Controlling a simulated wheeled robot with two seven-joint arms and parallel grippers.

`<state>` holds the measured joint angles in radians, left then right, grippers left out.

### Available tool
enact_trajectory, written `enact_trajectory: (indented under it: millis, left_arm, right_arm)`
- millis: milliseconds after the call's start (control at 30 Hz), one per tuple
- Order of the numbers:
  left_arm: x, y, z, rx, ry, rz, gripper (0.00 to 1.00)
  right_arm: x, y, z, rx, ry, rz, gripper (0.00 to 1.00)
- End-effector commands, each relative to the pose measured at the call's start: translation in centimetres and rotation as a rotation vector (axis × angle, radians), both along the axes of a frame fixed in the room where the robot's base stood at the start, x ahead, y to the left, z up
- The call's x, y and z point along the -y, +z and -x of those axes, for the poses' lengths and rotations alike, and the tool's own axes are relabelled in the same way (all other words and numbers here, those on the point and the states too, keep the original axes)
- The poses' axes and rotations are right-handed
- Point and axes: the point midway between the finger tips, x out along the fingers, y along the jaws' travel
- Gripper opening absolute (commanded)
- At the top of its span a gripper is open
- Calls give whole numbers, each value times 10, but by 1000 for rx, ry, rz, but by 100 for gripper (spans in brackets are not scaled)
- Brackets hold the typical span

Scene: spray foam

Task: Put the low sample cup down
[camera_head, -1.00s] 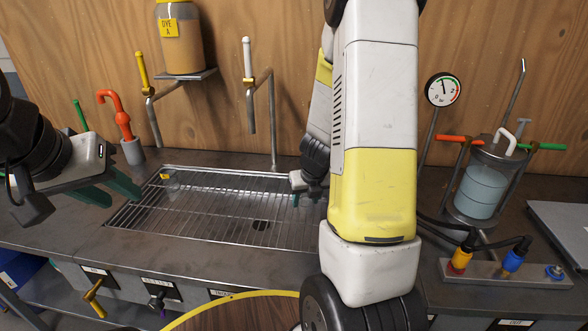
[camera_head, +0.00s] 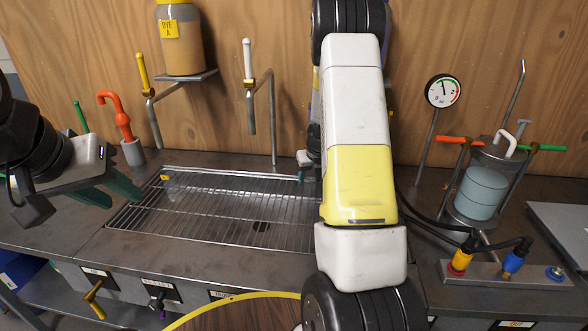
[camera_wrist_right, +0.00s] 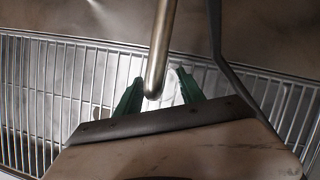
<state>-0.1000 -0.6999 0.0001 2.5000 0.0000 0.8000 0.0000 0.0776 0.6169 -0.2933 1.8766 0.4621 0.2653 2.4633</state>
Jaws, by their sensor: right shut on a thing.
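In the right wrist view the green fingers of my right gripper (camera_wrist_right: 160,80) are shut on a pale, clear thing, seemingly the low sample cup (camera_wrist_right: 175,92). A metal tap spout (camera_wrist_right: 160,60) crosses in front and hides part of it. I cannot tell whether the cup touches the grate below. In the head view my right arm hides the cup and most of this gripper; only a small part shows at the arm's left edge. My left gripper (camera_head: 108,190) is open and empty, at the left of the drain grate (camera_head: 215,215).
A small clear vessel with a yellow tag (camera_head: 172,186) stands at the grate's back left. A white-handled tap (camera_head: 250,90) and a yellow-handled tap (camera_head: 146,90) rise behind. A pressure tank (camera_head: 480,190) and gauge (camera_head: 443,90) stand right. The grate's middle looks clear.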

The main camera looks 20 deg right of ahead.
Motion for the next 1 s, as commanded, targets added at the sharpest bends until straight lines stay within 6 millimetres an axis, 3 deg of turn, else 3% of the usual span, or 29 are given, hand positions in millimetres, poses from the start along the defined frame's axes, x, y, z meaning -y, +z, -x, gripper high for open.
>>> enact_trajectory:
  millis: [267, 300, 400, 767, 1000]
  left_arm:
    - [0, 0, 0, 0, 0, 0, 36]
    - [0, 0, 0, 0, 0, 0, 36]
    - [0, 0, 0, 0, 0, 0, 36]
    - [0, 0, 0, 0, 0, 0, 36]
    - [0, 0, 0, 0, 0, 0, 36]
  right_arm:
    - [0, -2, 0, 0, 0, 0, 2]
    - [-1, -2, 0, 0, 1, 0, 52]
    - [0, -2, 0, 0, 1, 0, 68]
    - [0, 2, 0, 2, 1, 0, 68]
    - [-2, 39, 14, 6, 2, 2, 68]
